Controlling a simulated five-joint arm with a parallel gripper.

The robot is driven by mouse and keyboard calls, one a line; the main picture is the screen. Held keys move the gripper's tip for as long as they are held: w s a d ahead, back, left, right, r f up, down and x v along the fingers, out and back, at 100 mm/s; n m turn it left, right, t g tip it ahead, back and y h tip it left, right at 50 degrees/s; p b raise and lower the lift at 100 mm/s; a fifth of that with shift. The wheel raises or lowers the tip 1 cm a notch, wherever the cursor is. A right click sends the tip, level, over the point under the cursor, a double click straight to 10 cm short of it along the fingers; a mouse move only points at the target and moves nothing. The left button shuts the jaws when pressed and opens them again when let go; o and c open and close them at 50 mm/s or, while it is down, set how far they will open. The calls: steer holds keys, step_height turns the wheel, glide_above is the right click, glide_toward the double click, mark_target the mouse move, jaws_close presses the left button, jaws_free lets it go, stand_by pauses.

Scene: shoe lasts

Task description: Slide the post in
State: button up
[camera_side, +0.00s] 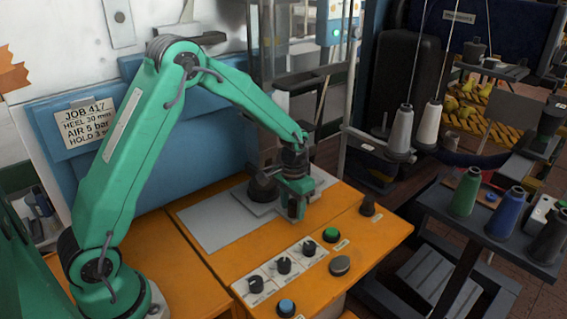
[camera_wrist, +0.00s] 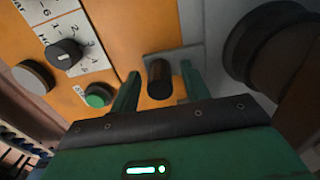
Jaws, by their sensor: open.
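A large dark round piece (camera_side: 263,188) stands on the grey block and shows at the upper right of the wrist view (camera_wrist: 270,50). I cannot make out an opening for the post.
Dial knobs (camera_side: 283,265), a green button (camera_side: 331,235) and a grey button (camera_side: 340,265) stand toward the bench front. A separate dark peg (camera_side: 367,207) stands at right. A flat grey plate (camera_side: 212,222) lies at left. A side table (camera_side: 490,228) holds thread cones.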

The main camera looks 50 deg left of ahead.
steer(key=shift+s, duration=0.15)
steer(key=s, duration=1.3)
steer(key=shift+s, duration=0.1)
steer(key=shift+s+r, duration=0.15)
steer(key=shift+r, duration=0.15)
steer(key=s+d+r+t, duration=0.1)
steer(key=s+r, duration=0.3)
steer(key=r, duration=0.6)
steer(key=s+r+t, duration=0.3)
steer(key=s+r, duration=0.2)
steer(key=r, duration=0.5)
steer(key=shift+d+r+t, duration=0.2)
steer(key=shift+d+t, duration=0.2)
stand_by(0.4)
